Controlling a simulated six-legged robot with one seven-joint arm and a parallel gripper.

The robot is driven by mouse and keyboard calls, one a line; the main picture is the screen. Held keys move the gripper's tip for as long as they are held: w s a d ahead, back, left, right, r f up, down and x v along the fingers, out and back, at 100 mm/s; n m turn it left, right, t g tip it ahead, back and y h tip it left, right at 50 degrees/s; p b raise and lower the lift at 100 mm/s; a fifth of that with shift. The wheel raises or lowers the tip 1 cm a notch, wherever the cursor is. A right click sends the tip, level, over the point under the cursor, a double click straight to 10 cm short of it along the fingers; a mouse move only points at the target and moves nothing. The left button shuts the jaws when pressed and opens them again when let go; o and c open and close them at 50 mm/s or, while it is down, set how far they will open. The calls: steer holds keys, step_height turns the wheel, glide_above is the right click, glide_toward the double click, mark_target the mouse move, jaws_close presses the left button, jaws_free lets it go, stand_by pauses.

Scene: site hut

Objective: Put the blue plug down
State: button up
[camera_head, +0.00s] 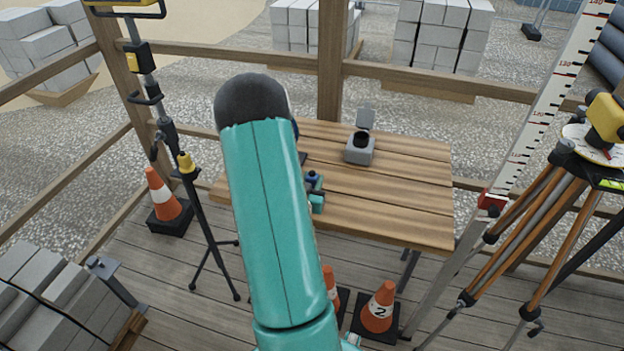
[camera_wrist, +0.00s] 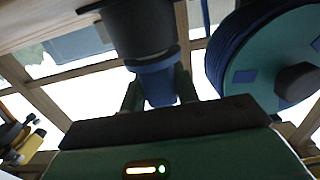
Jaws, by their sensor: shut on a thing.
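The blue plug (camera_wrist: 158,84) is between the two fingers of my gripper (camera_wrist: 158,92) in the wrist view. The gripper is shut on it. A wide dark cylinder (camera_wrist: 145,30) adjoins the plug's far end; I cannot tell whether it is part of the plug. In the head view, a small teal and dark shape with blue on top (camera_head: 314,188), probably my gripper with the plug, shows just right of my arm, over the wooden table (camera_head: 420,205). I cannot tell whether the plug touches the table. My arm hides the table's left part.
A grey box with its lid open (camera_head: 359,150) stands on the table's back half. The table's right side is bare. A teal reel with blue cable (camera_wrist: 270,55) is close on the right in the wrist view. A tripod (camera_head: 550,210) and a lamp stand (camera_head: 190,170) flank the table; cones (camera_head: 379,308) stand below.

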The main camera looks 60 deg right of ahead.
steer(key=shift+s+f, duration=0.1)
steer(key=shift+f, duration=0.1)
steer(key=o, duration=1.1)
